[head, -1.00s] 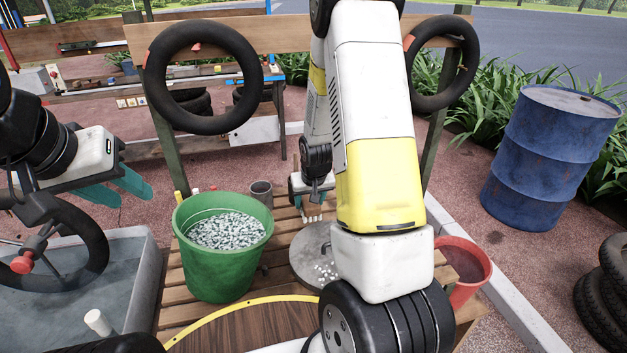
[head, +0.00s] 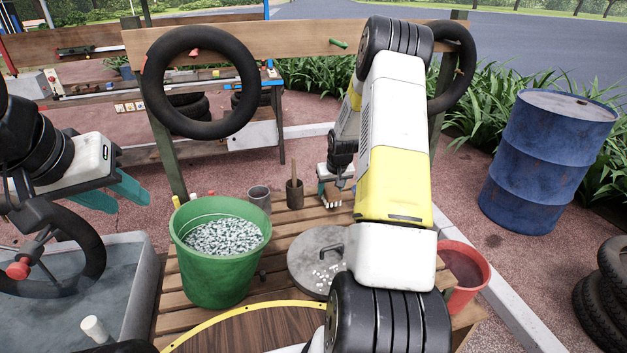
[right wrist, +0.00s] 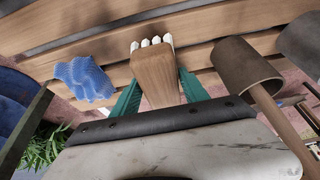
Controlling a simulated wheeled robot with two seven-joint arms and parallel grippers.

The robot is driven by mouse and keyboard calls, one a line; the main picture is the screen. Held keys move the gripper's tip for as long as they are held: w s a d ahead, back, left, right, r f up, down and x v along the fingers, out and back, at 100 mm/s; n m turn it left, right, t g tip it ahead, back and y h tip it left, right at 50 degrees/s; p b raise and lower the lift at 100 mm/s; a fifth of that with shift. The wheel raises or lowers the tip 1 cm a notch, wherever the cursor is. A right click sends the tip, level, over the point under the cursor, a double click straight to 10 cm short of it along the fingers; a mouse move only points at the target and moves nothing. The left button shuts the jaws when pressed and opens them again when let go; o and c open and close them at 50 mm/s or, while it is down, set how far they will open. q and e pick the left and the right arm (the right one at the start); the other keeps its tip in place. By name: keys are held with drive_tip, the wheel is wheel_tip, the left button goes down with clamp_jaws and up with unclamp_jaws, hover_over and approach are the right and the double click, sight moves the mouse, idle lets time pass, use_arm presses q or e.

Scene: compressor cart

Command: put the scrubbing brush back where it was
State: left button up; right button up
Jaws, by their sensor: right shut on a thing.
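The scrubbing brush (right wrist: 157,75) has a wooden body and a row of pale bristles. My right gripper (right wrist: 155,88) is shut on its wooden body, with one teal finger on each side and the bristles pointing away from my wrist. In the head view my right gripper (head: 334,186) holds the brush (head: 333,201) over the far right part of the slatted table (head: 290,222). I cannot tell if the bristles touch the slats. My left gripper (head: 128,190) is open and empty at the left, above the grey basin.
A brown pot with a stick (head: 294,190) stands close left of my right gripper. A blue wavy piece (right wrist: 84,78) lies on the brush's other side. A green bucket (head: 220,262), round grey lid (head: 308,268), red bucket (head: 464,275) and grey basin (head: 140,270) stand nearer.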

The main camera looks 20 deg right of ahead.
drive_tip(key=shift+f, duration=0.55)
drive_tip(key=shift+f, duration=0.15)
drive_tip(key=o, duration=1.3)
